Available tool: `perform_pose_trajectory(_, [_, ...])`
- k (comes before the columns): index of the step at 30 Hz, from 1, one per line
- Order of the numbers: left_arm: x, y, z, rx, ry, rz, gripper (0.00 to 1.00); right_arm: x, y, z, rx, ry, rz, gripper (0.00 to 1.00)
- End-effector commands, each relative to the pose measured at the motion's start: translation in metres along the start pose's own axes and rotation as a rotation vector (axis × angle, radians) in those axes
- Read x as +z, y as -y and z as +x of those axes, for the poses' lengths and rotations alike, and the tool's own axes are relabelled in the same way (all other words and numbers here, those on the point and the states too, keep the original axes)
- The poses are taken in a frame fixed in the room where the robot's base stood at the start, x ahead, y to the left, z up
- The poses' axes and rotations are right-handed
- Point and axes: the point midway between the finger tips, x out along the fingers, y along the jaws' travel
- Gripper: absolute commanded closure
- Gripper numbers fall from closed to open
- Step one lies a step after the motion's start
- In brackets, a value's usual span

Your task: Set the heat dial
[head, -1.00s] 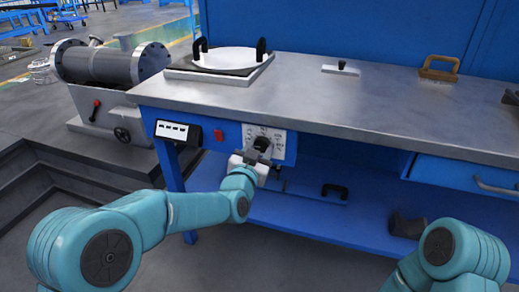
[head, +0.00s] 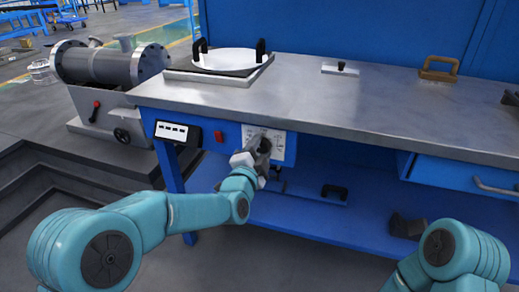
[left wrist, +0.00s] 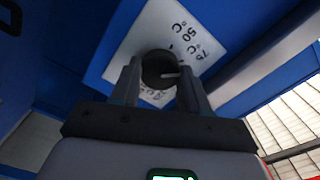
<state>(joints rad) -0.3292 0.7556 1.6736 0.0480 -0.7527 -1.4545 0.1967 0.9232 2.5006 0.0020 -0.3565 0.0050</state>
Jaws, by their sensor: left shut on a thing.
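The heat dial (left wrist: 160,70) is a round dark knob with a pale pointer line. It sits on a white scale plate (left wrist: 130,45) with temperature marks such as 50 °C and 75 °C in the left wrist view. In the head view the scale plate (head: 279,146) shows on the blue front panel under the bench top, and the knob is mostly hidden behind my gripper. My left gripper (head: 264,145) is shut on the dial, with one finger on each side; its fingers (left wrist: 160,85) also show in the left wrist view. My right gripper is out of view; only that arm shows at lower right.
A red switch (head: 219,136) and a white-fronted display box (head: 178,132) are left of the dial. The bench top (head: 320,95) overhangs above it. A round plate with black handles (head: 228,58) stands on the bench. A drawer (head: 467,174) is at right.

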Motion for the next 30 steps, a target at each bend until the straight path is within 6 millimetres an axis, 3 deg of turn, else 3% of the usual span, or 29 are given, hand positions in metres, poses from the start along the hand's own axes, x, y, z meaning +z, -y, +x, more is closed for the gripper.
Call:
perform_pose_trajectory(18, [-0.0001, -0.0003, -0.0001, 0.001, -0.001, 0.542, 0.85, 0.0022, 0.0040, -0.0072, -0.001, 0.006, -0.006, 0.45])
perform_pose_trajectory(30, [0.0002, -0.0008, -0.0001, 0.000, -0.001, 0.718, 0.85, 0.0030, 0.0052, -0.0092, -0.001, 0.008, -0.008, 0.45])
